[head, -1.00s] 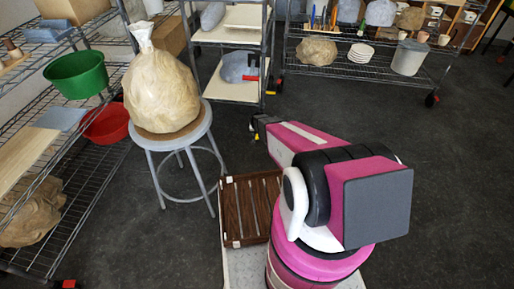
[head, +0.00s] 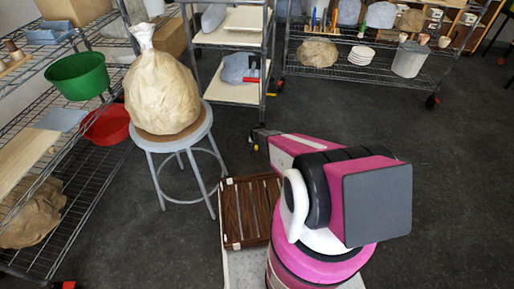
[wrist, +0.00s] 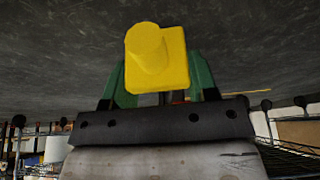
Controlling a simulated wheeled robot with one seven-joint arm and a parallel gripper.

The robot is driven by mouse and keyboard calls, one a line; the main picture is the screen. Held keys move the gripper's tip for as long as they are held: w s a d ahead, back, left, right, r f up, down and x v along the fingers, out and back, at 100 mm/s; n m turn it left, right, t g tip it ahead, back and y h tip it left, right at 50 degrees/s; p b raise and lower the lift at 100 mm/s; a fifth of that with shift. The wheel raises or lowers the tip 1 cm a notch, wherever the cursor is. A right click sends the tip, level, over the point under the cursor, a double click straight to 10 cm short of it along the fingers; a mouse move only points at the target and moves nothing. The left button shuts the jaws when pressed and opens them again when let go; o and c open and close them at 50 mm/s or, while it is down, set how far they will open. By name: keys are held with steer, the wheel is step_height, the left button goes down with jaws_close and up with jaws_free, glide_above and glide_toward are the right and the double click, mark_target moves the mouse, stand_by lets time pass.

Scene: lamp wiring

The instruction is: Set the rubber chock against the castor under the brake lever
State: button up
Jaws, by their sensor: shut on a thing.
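A yellow piece, which I take for the rubber chock (wrist: 172,62), has a flat square base and a round knob in the wrist view. My gripper (wrist: 160,85) has green fingers on both sides of it and is shut on it, above the dark floor. In the head view my gripper (head: 257,138) is at the far end of my pink arm, with a small bit of yellow below it. Castors with red parts show under the middle rack (head: 280,85), the right rack (head: 432,101) and the left rack (head: 68,285). I cannot tell which is under the brake lever.
A grey stool (head: 150,142) bearing a large tan sack (head: 162,95) stands left of my arm. A brown slatted crate (head: 250,210) is beside my arm. Wire racks stand left and behind. The dark floor (head: 350,115) is open at centre and right.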

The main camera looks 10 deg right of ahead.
steer(key=w+f, duration=0.2)
steer(key=w, duration=0.1)
steer(key=shift+d, duration=0.1)
steer(key=shift+f, duration=1.85)
steer(key=shift+f, duration=0.1)
steer(key=o, duration=1)
steer(key=shift+o, duration=0.2)
